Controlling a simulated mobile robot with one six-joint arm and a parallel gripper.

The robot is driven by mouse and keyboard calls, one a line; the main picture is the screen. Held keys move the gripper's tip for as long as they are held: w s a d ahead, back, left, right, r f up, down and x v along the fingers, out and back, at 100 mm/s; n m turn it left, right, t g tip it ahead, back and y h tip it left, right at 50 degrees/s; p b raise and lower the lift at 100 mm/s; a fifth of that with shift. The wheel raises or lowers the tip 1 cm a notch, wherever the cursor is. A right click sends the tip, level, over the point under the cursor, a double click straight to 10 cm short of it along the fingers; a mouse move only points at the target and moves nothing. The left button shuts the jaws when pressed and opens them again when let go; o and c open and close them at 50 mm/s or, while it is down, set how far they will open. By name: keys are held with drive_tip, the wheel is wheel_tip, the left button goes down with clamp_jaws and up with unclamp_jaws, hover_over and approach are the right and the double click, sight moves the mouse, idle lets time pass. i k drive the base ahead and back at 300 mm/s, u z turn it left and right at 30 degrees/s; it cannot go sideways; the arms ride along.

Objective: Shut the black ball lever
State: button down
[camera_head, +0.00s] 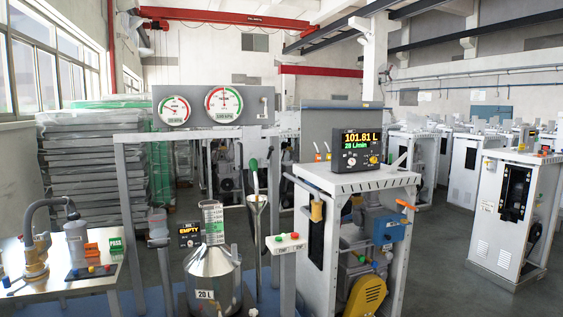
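I cannot make out a lever with a clearly black ball. A lever with a green ball (253,164) stands upright above a funnel-like cup (256,199) in the middle. Small levers with orange tips (316,147) rise behind the white dispenser cabinet (357,180). An orange handle (405,205) sticks out at the cabinet's right side, by a blue housing (388,228). A lever with a blue end (7,283) lies low by the pump-like fitting (35,257) on the left table. My gripper is not in view.
A steel can marked 20 L (212,279) stands in front centre, beside a post with coloured buttons (285,238). A grey frame (116,190) carries two gauges (224,104). A metal table (75,277) is at left. Open floor (440,265) lies right of the dispenser.

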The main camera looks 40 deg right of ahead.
sight(272, 148)
drive_tip(key=u, duration=0.1)
drive_tip(key=i, duration=0.95)
drive_tip(key=z, duration=0.05)
